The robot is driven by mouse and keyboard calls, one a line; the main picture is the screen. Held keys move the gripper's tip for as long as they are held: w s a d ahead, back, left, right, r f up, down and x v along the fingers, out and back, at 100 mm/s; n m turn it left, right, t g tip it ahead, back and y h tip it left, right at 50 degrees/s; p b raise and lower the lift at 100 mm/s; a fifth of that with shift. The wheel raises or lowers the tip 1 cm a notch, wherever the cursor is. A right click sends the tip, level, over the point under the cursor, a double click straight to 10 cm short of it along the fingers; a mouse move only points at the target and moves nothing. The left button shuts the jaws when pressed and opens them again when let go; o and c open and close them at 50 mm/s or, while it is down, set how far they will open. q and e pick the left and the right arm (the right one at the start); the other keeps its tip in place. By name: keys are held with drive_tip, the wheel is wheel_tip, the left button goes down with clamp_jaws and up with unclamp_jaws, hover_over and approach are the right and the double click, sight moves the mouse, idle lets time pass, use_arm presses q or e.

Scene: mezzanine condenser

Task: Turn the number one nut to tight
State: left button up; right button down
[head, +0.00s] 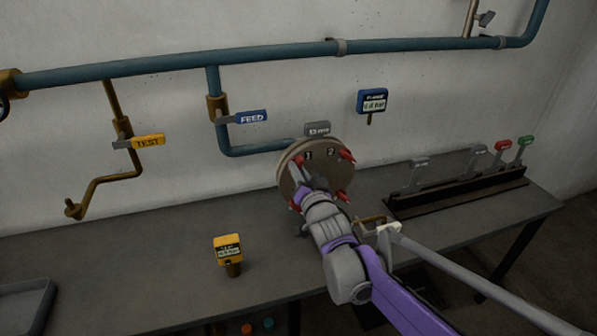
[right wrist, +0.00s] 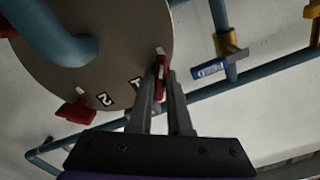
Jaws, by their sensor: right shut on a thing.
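The round flange (head: 318,178) is a tan disc with number labels 1 and 2 and several red nuts around its rim. The number one nut (right wrist: 160,72) is red, beside the label 1 in the right wrist view. My right gripper (right wrist: 162,84) is shut on this nut, one finger on each side of it. In the head view my right gripper (head: 298,168) reaches the disc's left side and partly hides it. The number two nut (head: 347,155) is red, at the disc's upper right. My left gripper is in neither view.
A blue gauge marked FLANGE (head: 372,102) hangs on the wall, its reading too small to tell. A yellow gauge (head: 228,250) stands on the grey bench (head: 140,265). Blue pipe (head: 270,52) and FEED (head: 250,117) and TEST (head: 148,141) handles are behind. Levers (head: 460,178) stand right.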

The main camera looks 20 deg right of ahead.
idle(0.3)
drive_tip(key=c, duration=0.9)
unclamp_jaws()
drive_tip(key=shift+o, duration=0.2)
drive_tip(key=s, duration=1)
drive_tip(key=shift+s+d, duration=0.15)
drive_tip(key=shift+s, duration=0.25)
drive_tip(key=s+f+n+g+p, duration=0.1)
drive_tip(key=s+f+n+g, duration=0.2)
drive_tip(key=s+f+g, duration=0.3)
drive_tip(key=s+f+n+g+p, duration=0.2)
drive_tip(key=s+f+g, duration=0.4)
drive_tip(key=s+f, duration=0.6)
drive_tip(key=s, duration=0.6)
drive_tip(key=shift+s+f+n+g+h, duration=0.2)
drive_tip(key=shift+s+n+g+h, duration=0.1)
drive_tip(key=shift+n, duration=0.1)
